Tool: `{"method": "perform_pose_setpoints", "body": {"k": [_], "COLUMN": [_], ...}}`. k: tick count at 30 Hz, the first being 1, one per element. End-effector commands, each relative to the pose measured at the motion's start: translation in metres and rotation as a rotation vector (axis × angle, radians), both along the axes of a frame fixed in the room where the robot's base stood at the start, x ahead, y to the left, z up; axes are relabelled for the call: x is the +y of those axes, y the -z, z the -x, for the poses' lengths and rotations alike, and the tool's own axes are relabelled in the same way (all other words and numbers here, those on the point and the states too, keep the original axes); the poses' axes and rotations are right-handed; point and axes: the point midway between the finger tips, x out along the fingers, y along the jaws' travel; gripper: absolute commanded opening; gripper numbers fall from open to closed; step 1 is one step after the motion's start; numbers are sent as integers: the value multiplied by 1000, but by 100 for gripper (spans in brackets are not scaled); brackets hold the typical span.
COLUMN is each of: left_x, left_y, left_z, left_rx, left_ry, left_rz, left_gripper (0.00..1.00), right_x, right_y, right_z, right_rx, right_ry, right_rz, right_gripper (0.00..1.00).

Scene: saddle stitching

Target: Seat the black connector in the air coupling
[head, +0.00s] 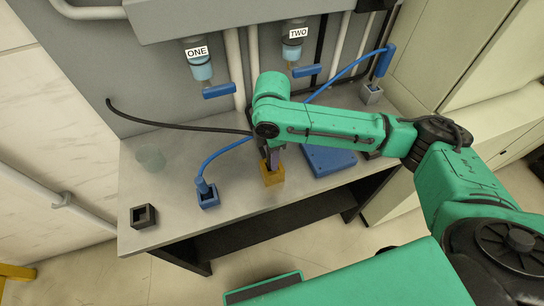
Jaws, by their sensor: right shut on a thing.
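My right gripper (272,163) points down at the orange block (272,177) on the bench, its dark fingers at or just above the block's top. It is shut on a dark piece, apparently the black connector, mostly hidden by the fingers and wrist. A black hose (180,125) runs from the left and disappears behind that wrist. No socket is labelled as the air coupling. A black open-topped block (143,216) stands empty at the bench's front left. A blue block (208,197) holds a blue hose end. My left gripper is not in view.
A blue plate (329,159) lies right of the orange block. Bottles marked ONE (201,71) and TWO (293,53) hang above. A clear disc (150,158) lies at left.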

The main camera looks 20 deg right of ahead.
Motion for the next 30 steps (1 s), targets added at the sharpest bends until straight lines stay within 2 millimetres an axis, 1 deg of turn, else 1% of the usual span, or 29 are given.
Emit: {"method": "perform_pose_setpoints", "body": {"k": [1, 3, 11, 12, 13, 14, 22, 24, 26, 29, 30], "left_x": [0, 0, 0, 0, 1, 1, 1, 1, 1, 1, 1], "left_y": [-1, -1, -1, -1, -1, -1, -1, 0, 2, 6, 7], "left_z": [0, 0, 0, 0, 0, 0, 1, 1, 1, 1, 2], "left_rx": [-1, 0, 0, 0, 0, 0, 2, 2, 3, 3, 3], "left_ry": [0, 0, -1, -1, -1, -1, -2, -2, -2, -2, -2], "left_rz": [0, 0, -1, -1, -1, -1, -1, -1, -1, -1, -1], "left_gripper": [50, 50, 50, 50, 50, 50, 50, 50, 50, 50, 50], "right_x": [0, 0, 0, 0, 0, 0, 0, 0, 0, 1, 1], "right_y": [5, 9, 11, 11, 11, 11, 10, 7, 0, -21, -32], "right_z": [0, 0, 0, 0, 0, 0, 0, 0, -1, -1, -2], "right_rx": [1, -2, -1, -2, -2, -2, -2, -3, -4, -7, -8], "right_ry": [0, -1, -1, -1, -1, -1, -1, 0, 0, -1, -1], "right_rz": [1, 0, 0, 0, 0, 0, 0, -1, -1, -2, -3], "right_gripper": [0, 0, 0, 47, 59, 62, 62, 62, 62, 62, 62]}}
